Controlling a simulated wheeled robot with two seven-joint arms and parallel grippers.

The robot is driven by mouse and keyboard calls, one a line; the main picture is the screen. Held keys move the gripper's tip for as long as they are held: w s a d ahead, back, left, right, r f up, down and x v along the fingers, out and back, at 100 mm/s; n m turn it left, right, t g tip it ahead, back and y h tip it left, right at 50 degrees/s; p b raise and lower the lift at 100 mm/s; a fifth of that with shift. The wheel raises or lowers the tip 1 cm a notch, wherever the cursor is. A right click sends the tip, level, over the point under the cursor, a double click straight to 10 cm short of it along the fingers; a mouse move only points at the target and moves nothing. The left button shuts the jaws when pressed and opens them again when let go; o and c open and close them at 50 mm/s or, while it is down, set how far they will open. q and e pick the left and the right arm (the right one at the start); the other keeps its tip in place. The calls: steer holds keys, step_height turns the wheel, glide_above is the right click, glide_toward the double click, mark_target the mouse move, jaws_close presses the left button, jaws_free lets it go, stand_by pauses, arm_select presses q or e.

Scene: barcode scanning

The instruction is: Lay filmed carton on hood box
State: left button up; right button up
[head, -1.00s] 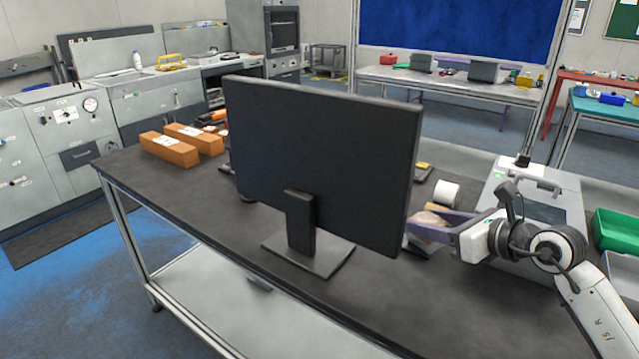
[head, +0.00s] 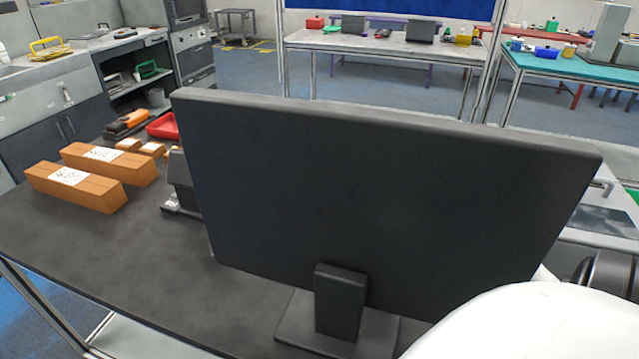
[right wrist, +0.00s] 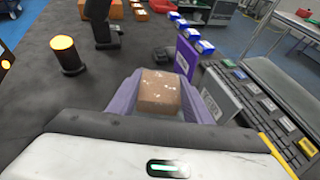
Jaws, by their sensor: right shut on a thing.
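The filmed carton (right wrist: 161,90), a small brown box with pale glints on its surface, sits between the purple fingers of my right gripper (right wrist: 158,94) in the right wrist view. The gripper is shut on it, above the dark table. In the head view the gripper and carton are hidden behind the monitor and a white part of my arm. A pale box with a dark panel and a handle (head: 603,190) shows partly at the right edge of the head view; I cannot tell whether it is the hood box. My left gripper is not in view.
A large black monitor (head: 370,190) on a stand blocks much of the table. Two long orange boxes (head: 75,187) lie at the left.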

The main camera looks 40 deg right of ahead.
steer(key=f, duration=0.3)
steer(key=shift+s+f, duration=0.3)
steer(key=shift+f, duration=0.1)
step_height(320, 180, down, 4)
steer(key=shift+r, duration=0.1)
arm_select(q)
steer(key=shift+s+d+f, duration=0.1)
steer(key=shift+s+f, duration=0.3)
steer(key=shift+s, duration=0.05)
arm_select(e)
steer(key=shift+w, duration=0.1)
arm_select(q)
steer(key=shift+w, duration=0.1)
arm_select(e)
steer(key=shift+b, duration=0.35)
steer(key=o, duration=0.8)
steer(key=shift+f, duration=0.2)
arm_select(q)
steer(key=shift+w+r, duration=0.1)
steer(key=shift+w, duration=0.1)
